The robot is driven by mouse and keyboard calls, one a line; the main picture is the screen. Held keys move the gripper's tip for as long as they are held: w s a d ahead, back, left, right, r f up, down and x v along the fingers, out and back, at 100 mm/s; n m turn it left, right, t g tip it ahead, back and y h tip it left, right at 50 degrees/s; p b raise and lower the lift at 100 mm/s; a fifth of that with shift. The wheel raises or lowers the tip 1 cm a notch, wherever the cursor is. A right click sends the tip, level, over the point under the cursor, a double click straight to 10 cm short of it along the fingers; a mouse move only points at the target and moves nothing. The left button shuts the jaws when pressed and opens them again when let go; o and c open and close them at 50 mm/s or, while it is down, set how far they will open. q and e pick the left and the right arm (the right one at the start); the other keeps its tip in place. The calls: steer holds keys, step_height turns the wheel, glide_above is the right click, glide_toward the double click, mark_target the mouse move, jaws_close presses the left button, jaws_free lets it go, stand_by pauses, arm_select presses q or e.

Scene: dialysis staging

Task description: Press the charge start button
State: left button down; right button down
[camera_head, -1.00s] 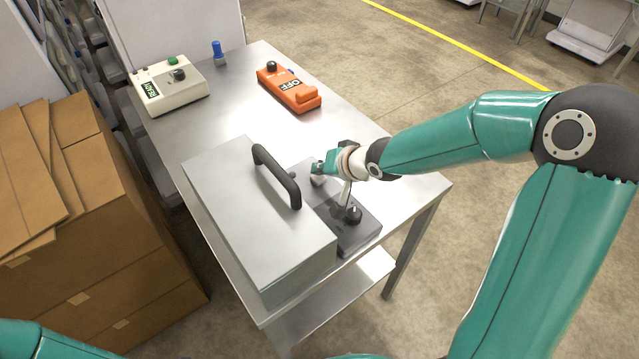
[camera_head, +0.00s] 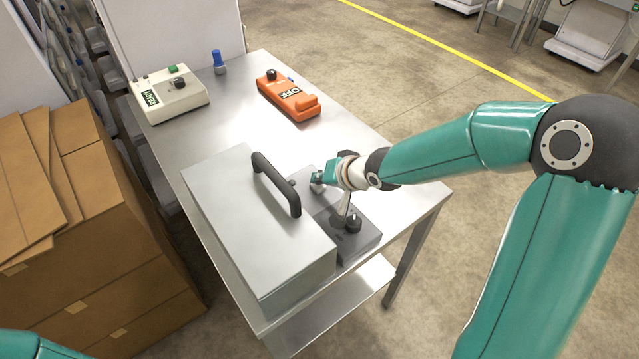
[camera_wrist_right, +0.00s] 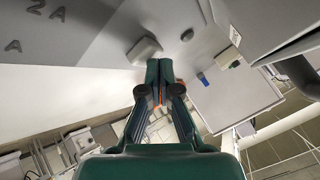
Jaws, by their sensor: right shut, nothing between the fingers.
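A dark grey unit (camera_head: 359,244) with a black knob (camera_head: 353,225) stands on the table beside the silver case. My right gripper (camera_head: 319,181) is shut and empty, low over this unit. In the right wrist view its fingertips (camera_wrist_right: 159,69) point at a grey panel with "2A" and "A" printed on it. A pale raised block (camera_wrist_right: 144,49) and a small round knob (camera_wrist_right: 187,35) sit just beyond the tips, with no clear contact. A beige box (camera_head: 184,102) carries a green button (camera_head: 173,69), a black knob and a READY display. I cannot read any "charge start" label.
The silver case (camera_head: 230,210) with a black handle (camera_head: 276,184) stands close left of the gripper. An orange OFF unit (camera_head: 288,96) and a blue-topped item (camera_head: 218,62) stand farther back. The table middle is bare. Cardboard boxes (camera_head: 110,250) stand at left.

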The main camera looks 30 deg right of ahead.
mark_target(321, 187)
steer(key=shift+f, duration=0.1)
stand_by(0.4)
steer(key=shift+f, duration=0.3)
steer(key=shift+s+r, duration=0.1)
steer(key=shift+r, duration=0.25)
stand_by(0.5)
step_height(321, 187, up, 6)
steer(key=p, duration=0.6)
steer(key=shift+r+p, duration=0.1)
steer(key=shift+p, duration=0.3)
stand_by(0.3)
